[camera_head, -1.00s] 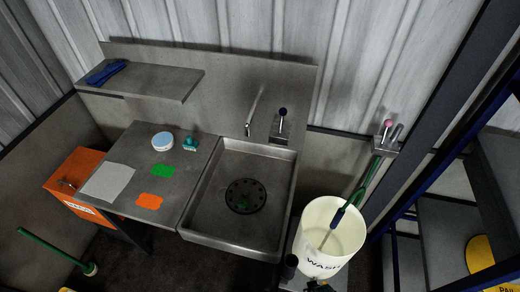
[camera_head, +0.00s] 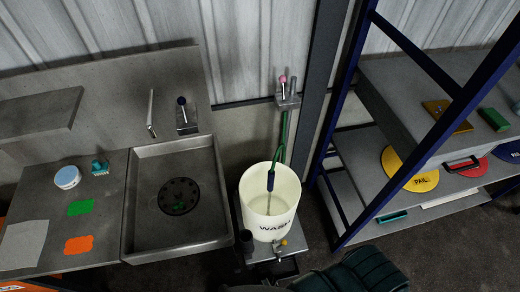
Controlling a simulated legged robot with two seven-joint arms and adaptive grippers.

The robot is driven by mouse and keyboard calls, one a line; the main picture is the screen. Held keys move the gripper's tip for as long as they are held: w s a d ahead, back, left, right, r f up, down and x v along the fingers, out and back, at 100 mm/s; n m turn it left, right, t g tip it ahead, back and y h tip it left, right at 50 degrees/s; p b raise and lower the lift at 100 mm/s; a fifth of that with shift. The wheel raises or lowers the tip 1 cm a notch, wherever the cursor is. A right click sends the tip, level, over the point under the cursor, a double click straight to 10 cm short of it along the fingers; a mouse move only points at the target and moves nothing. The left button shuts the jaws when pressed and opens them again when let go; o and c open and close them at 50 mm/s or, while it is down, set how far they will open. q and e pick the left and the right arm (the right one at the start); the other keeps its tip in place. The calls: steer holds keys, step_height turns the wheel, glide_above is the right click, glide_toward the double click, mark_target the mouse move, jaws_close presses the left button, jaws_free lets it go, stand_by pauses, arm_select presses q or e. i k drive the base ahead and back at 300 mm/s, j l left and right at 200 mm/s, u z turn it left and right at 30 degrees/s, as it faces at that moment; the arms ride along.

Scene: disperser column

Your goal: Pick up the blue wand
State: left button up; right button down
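The blue wand (camera_head: 270,181) stands tilted in the white bucket (camera_head: 255,222) marked WASH. Its blue grip is near the rim, and a thin pale tube runs down inside the bucket. A green hose (camera_head: 283,140) leads from the top of the grip up to a wall fitting with a pink knob (camera_head: 283,79). The wand's lower end is hard to make out inside the bucket. Neither of my grippers shows clearly, and nothing is seen touching the wand.
A blue-framed shelf rack (camera_head: 362,140) rises to the right. A dark green ribbed shape (camera_head: 362,272), unclear what, lies at the bottom edge.

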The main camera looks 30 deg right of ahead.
mark_target(271, 177)
steer(key=l+z, duration=0.15)
steer(key=z, duration=0.75)
